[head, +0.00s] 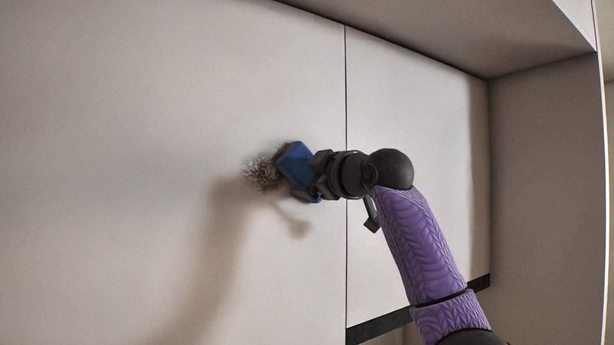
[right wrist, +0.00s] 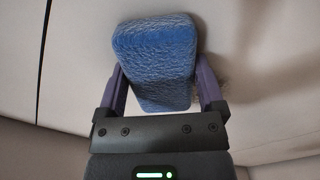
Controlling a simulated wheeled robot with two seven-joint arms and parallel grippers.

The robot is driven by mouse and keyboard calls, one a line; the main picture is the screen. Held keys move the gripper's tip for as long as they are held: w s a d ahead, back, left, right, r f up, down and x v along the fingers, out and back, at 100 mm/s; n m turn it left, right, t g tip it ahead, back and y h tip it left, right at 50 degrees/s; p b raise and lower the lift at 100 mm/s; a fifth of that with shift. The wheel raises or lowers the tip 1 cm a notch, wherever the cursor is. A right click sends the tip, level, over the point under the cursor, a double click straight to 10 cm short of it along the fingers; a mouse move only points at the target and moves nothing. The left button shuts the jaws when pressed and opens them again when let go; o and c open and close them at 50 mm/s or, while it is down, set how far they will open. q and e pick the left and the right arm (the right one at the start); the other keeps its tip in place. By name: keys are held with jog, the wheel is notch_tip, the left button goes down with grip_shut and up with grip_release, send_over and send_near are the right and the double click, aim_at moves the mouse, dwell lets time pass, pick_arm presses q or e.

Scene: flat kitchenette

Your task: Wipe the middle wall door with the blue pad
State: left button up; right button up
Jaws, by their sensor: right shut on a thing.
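The blue pad (head: 295,163) is held by my right gripper (head: 309,176) near the large pale wall door (head: 140,110) in the head view. In the right wrist view the pad (right wrist: 155,62) sits between the two fingers of the gripper (right wrist: 160,92). A dark speckled smudge (head: 259,173) marks the door just left of the pad, and the pad may cover part of it. I cannot tell whether the pad touches the door. The left gripper is not in view.
A narrower pale door panel (head: 415,130) lies to the right, across a thin vertical seam. A side wall (head: 545,180) stands at far right and an overhanging surface (head: 460,35) runs above. A dark strip (head: 380,325) lies along the narrower panel's lower edge.

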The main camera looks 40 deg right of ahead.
jog(key=a, duration=0.7)
jog(key=shift+w+a+b, duration=0.2)
jog(key=shift+w+b, duration=0.05)
jog(key=shift+b, duration=0.15)
jog(key=shift+w+a, duration=0.1)
jog(key=shift+a, duration=2.05)
jog(key=shift+d+r+p, duration=0.2)
jog(key=shift+r+p, duration=0.25)
jog(key=shift+r, duration=0.75)
jog(key=shift+d, duration=1.4)
jog(key=shift+s+d, duration=0.15)
jog(key=shift+d, duration=2)
jog(key=shift+s+d, duration=0.15)
jog(key=shift+d, duration=2)
jog(key=a+b, duration=0.1)
jog(key=a, duration=0.6)
jog(key=shift+w+a, duration=0.3)
jog(key=shift+a, duration=2.05)
jog(key=shift+d+b, duration=0.1)
jog(key=shift+b, duration=0.25)
jog(key=b, duration=0.4)
send_near(242, 161)
jog(key=shift+w+d, duration=0.15)
jog(key=shift+w, duration=0.45)
